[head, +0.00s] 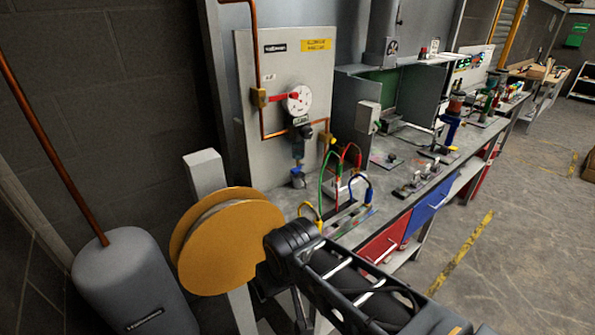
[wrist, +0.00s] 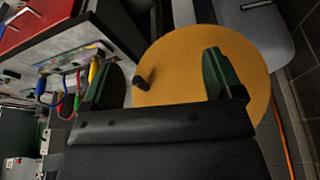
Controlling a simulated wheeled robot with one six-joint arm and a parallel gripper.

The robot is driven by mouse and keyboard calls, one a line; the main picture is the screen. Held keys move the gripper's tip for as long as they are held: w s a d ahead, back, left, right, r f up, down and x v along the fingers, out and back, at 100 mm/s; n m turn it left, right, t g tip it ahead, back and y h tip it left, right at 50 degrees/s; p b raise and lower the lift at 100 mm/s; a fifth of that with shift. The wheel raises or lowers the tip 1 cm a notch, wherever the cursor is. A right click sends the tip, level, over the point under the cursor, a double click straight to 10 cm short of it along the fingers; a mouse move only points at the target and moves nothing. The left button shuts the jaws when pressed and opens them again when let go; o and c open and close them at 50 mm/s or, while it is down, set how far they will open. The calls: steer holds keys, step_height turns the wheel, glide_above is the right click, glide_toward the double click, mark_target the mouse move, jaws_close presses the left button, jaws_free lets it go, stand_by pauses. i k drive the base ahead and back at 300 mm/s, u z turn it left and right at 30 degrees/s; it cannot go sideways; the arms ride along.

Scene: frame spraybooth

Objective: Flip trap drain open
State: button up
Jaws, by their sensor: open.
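The likely water trap (head: 298,148) is a dark, upright body on the grey panel (head: 262,112) in the head view, below the round gauge (head: 298,99). A small blue cup-like part (head: 298,180) sits under it. The drain itself is too small to make out, so I cannot tell its position. My gripper (wrist: 163,75) is open and empty in the wrist view, its two green-padded fingers wide apart in front of the orange reel (wrist: 190,88). The trap is not visible between the fingers.
The reel (head: 228,250) stands left of my arm in the head view, beside a grey tank (head: 133,285). Coloured hoses (head: 325,180) arch over the bench near the panel. The bench (head: 405,190) holds several tools.

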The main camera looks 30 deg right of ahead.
mark_target(296, 170)
steer(key=u, duration=1.55)
steer(key=k, duration=0.85)
steer(key=z, duration=1.1)
steer(key=i, duration=1)
